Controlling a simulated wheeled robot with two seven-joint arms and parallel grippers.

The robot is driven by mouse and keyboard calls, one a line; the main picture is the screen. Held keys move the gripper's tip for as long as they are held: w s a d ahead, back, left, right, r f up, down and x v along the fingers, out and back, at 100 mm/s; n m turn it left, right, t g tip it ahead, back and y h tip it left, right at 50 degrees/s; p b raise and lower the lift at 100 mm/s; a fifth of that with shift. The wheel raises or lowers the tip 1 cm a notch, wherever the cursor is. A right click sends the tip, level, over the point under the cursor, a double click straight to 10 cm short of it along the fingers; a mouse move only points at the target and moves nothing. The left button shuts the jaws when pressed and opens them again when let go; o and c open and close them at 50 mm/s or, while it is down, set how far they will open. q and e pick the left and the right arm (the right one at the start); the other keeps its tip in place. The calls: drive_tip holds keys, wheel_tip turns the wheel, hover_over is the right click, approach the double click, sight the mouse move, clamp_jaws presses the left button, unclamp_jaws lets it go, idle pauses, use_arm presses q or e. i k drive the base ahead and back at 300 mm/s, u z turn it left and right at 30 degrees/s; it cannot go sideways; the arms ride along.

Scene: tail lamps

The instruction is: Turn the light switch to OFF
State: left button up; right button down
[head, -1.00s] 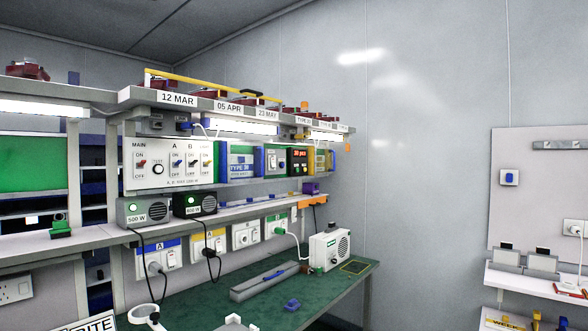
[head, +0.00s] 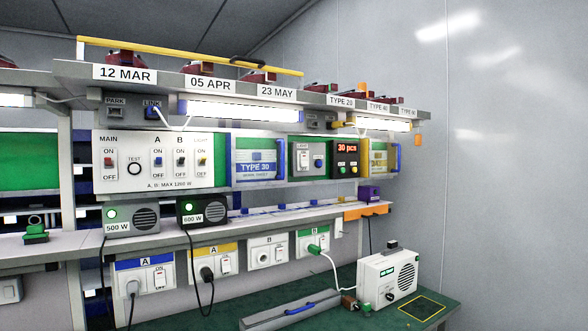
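A white switch panel (head: 150,186) is on the shelf at the left middle, marked MAIN, TEST, A, B and LIGHT. The LIGHT switch (head: 203,161) is a small yellow lever at its right end, between ON above and OFF below; its exact tilt is too small to tell. A separate small plate (head: 303,158) further right, with a small label and a blue switch, also seems to read LIGHT. The strip lamp (head: 230,111) above the panel glows, as does another lamp (head: 383,124) to its right. Neither of my grippers is in view.
Two speaker-like boxes marked 500 W (head: 131,219) and 600 W (head: 203,211) stand on the ledge below the panel. Their cords hang to the sockets (head: 145,280). A white device (head: 388,278) stands on the green bench (head: 440,290). A yellow bar (head: 180,55) runs along the top shelf.

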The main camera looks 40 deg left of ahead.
sight(303, 159)
drive_tip(key=u, duration=0.7)
drive_tip(key=i, duration=0.85)
drive_tip(key=u, duration=0.95)
